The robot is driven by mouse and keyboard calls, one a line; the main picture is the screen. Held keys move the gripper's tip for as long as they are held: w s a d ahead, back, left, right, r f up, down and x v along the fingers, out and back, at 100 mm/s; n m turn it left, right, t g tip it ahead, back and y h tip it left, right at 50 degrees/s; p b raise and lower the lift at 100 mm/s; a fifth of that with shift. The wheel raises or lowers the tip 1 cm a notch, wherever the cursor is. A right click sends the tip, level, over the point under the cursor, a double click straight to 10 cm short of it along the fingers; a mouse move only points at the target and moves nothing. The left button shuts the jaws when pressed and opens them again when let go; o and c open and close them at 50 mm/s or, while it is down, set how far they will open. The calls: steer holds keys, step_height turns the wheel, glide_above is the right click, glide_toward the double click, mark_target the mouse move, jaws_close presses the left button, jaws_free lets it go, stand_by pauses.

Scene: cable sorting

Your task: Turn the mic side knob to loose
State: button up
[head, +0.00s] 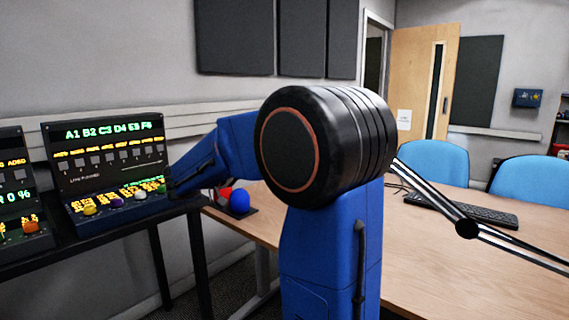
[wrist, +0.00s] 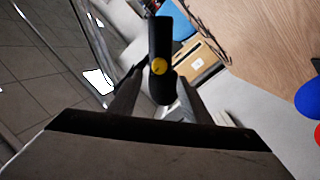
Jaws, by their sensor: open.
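In the wrist view, a black bar-like part with a round yellow spot (wrist: 159,66) stands between the two grey fingers of my gripper (wrist: 157,84). I cannot tell for sure whether this is the mic side knob. The gripper is open, with a finger on either side of the part; whether either touches it is unclear. In the head view, my blue arm reaches left behind its large black joint, and its dark end is beside the lit console (head: 105,170). The fingers cannot be made out there.
A blue ball (head: 239,201) and a red object (head: 224,193) sit at the wooden table's (head: 440,270) left end. The console stands on a black table (head: 75,247). A keyboard (head: 462,209) and blue chairs (head: 438,170) are at right.

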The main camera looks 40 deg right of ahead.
steer(key=s+d, duration=0.1)
steer(key=d, duration=0.6)
steer(key=shift+s+d, duration=0.1)
steer(key=c, duration=1)
